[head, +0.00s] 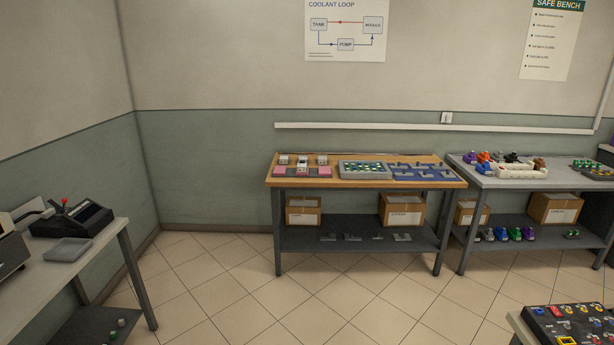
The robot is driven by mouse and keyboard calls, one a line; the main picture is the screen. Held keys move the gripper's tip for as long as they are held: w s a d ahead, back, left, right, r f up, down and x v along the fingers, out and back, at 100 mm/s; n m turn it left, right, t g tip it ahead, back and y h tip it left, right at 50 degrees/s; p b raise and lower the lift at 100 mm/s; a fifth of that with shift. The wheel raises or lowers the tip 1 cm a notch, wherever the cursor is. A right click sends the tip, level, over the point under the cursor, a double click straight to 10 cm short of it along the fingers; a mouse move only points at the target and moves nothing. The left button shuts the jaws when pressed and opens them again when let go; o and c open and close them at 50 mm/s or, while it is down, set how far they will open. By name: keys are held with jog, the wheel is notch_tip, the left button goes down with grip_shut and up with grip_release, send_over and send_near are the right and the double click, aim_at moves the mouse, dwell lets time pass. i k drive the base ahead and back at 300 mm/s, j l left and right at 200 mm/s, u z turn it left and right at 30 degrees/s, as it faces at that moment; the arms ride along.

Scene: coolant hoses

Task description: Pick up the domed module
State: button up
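I cannot pick out a domed module with certainty; the small parts are too far away to tell their shapes. A grey tray with green and white parts (365,169) sits in the middle. On the grey bench at the right, several coloured parts (483,157) in orange, purple and blue stand around a white tray (522,170). My gripper is not in view.
Open tiled floor (240,290) lies before the benches. A left table (85,245) holds a black device (72,220) and a grey tray (68,250). A black panel with coloured parts (575,324) is at the lower right. Lower shelves hold cardboard boxes (402,209).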

aim_at(302, 167)
jog(key=i+j+u, duration=0.2)
jog(key=i, duration=0.45)
jog(key=i+l+u, duration=0.15)
jog(key=i, duration=0.5)
jog(key=i+u, duration=0.2)
jog(key=i, duration=0.45)
jog(key=i+l+u, duration=0.15)
jog(key=i, duration=0.5)
jog(key=i+l+u, duration=0.1)
jog(key=i, duration=0.55)
jog(key=i+l, duration=0.15)
jog(key=i, duration=0.45)
jog(key=i+l+u, duration=0.15)
jog(key=i, duration=0.5)
